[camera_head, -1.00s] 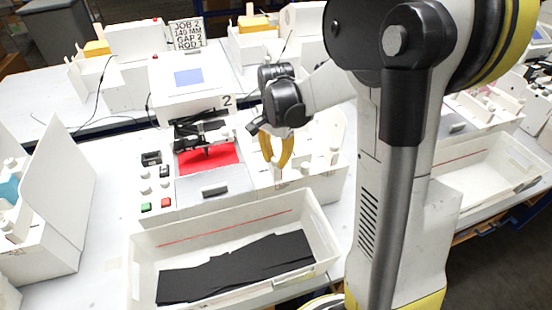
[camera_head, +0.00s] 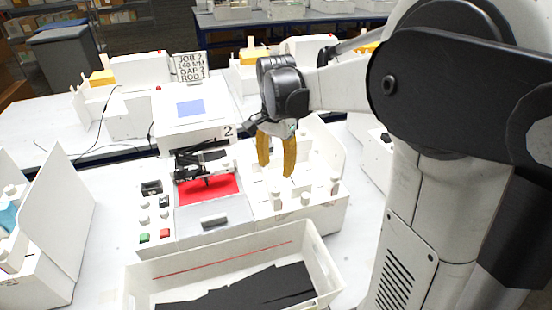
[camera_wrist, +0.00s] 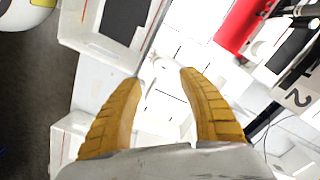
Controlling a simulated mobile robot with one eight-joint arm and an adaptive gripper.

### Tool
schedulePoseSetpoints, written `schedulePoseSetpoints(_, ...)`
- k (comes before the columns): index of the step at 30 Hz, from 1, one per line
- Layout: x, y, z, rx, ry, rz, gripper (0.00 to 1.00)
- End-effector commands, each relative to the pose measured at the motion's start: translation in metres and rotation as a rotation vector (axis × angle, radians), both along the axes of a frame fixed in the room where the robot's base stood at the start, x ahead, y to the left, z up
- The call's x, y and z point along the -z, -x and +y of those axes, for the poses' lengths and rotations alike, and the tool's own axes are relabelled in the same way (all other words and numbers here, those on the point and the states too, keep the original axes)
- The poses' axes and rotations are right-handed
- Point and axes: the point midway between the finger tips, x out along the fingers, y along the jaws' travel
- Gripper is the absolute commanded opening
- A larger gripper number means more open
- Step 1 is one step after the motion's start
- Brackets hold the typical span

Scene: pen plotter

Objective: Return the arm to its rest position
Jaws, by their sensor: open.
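My gripper (camera_head: 276,172) is above the right part of the white pen plotter marked 2, over its holder of white pegs (camera_head: 303,190). Its two yellow fingers point down, are spread apart and hold nothing. In the wrist view the fingers (camera_wrist: 163,75) also stand apart with the white holder between and beyond them. The plotter (camera_head: 190,125) has a red sheet (camera_head: 207,188) under its black carriage. The red sheet also shows at the top right of the wrist view (camera_wrist: 236,27). My arm reaches in from the right.
A white bin (camera_head: 325,270) with black sheets stands in front of the plotter. Green (camera_head: 144,238) and red (camera_head: 164,234) buttons are at the plotter's front left. A white panel (camera_head: 58,205) stands at the left. A job sign (camera_head: 188,66) stands behind.

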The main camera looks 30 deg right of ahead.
Motion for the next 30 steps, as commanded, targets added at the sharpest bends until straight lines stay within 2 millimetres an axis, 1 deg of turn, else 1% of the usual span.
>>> schedulePoseSetpoints(1,-0.009,0.0,0.0,0.0,0.0,0.0,0.48)
schedulePoseSetpoints(3,-0.017,0.0,0.0,0.0,0.0,0.0,0.48)
schedulePoseSetpoints(7,-0.026,0.0,0.0,0.0,0.0,0.0,0.48)
schedulePoseSetpoints(23,-0.027,0.0,0.0,-0.002,0.0,-0.001,0.48)
schedulePoseSetpoints(26,-0.027,0.006,0.006,-0.038,0.005,-0.02,0.48)
schedulePoseSetpoints(29,-0.025,0.021,0.02,-0.14,0.021,-0.075,0.48)
schedulePoseSetpoints(30,-0.024,0.029,0.028,-0.199,0.031,-0.106,0.48)
